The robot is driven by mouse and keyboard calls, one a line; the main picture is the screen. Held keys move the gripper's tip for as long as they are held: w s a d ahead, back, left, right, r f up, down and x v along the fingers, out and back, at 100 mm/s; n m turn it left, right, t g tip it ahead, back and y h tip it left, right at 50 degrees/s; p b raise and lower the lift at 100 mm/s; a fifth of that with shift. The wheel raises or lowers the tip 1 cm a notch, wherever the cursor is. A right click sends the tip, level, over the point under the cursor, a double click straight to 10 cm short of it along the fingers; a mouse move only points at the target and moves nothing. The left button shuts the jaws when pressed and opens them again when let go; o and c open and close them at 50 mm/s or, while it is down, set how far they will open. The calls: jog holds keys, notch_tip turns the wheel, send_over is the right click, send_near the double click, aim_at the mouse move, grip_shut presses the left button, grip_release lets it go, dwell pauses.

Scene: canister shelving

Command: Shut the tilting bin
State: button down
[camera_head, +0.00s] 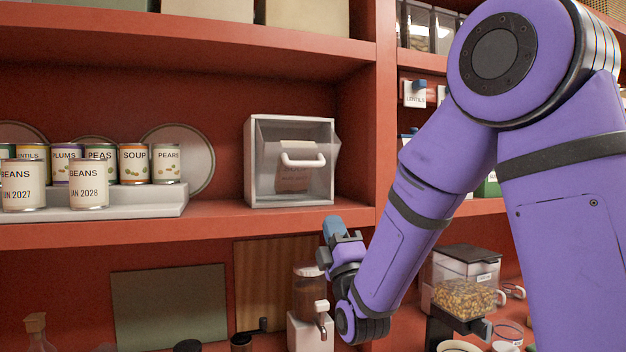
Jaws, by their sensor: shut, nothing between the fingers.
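The tilting bin (262,160) is a pale, white-framed box with a clear front and a white handle (303,160). A brown labelled packet (292,180) shows inside, partly behind the handle. A clear, wedge-like part juts past the frame's right side, so the front looks tilted out; how far is hard to tell. My gripper (337,228) is shut and empty, below and right of the bin, just in front of the shelf's front edge. It is apart from the bin.
A white stepped riser (120,206) with several labelled cans stands left of the bin. The red upright (384,120) is close on its right. Below are a dispenser (309,300) and a clear grain container (465,297). Bare shelf lies between riser and bin.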

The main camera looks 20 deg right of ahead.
send_near(311, 149)
jog(key=w, duration=0.1)
jog(key=w+r, duration=0.1)
jog(key=w, duration=0.1)
jog(key=shift+r, duration=0.1)
jog(key=shift+r, duration=0.15)
dwell(0.6)
jog(key=shift+w+r+g, duration=0.3)
jog(key=shift+r+g, duration=0.4)
jog(key=shift+r, duration=0.15)
jog(key=shift+w+r+g, duration=0.9)
jog(key=shift+r+g, duration=0.3)
jog(key=shift+w+r+g, duration=0.85)
jog(key=shift+w+g, duration=0.15)
jog(key=shift+w, duration=0.05)
jog(key=shift+w+r, duration=0.35)
jog(key=shift+w, duration=0.15)
jog(key=shift+r, duration=0.2)
